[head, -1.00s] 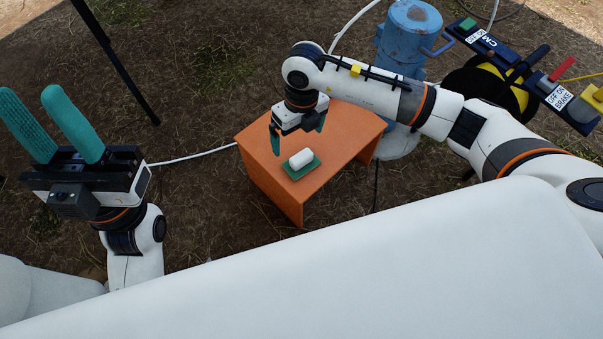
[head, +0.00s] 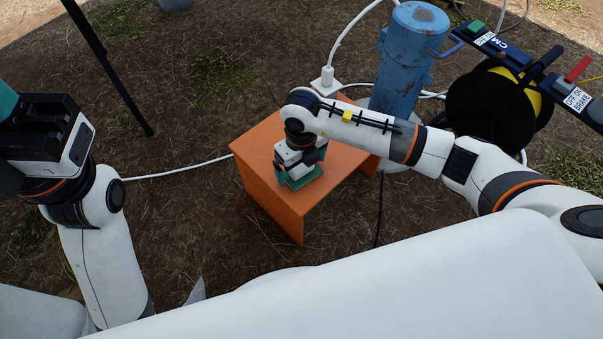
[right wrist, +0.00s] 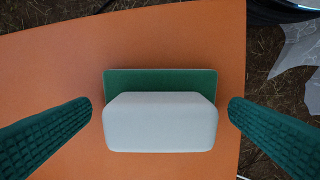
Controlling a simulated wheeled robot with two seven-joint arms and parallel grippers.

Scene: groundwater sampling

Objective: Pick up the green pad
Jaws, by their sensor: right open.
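The green pad (right wrist: 160,82) lies on the orange table with a white rounded block (right wrist: 160,122) on it. In the right wrist view only a far strip of the pad shows; the block covers the rest. My right gripper (right wrist: 160,112) is open, its teal fingers on either side of the pad and block, with a gap on both sides. In the head view the right gripper (head: 298,172) is over the pad (head: 306,179), hiding the block and part of the pad. My left gripper (head: 10,138) is open at the left edge, its fingertips cut off.
The orange table (head: 258,160) has bare top around the pad. Behind it stand a blue cylinder (head: 405,65) and a white plug (head: 327,76) with cables. A black and yellow reel (head: 490,100) is at the right. A dark pole (head: 110,70) stands at the left.

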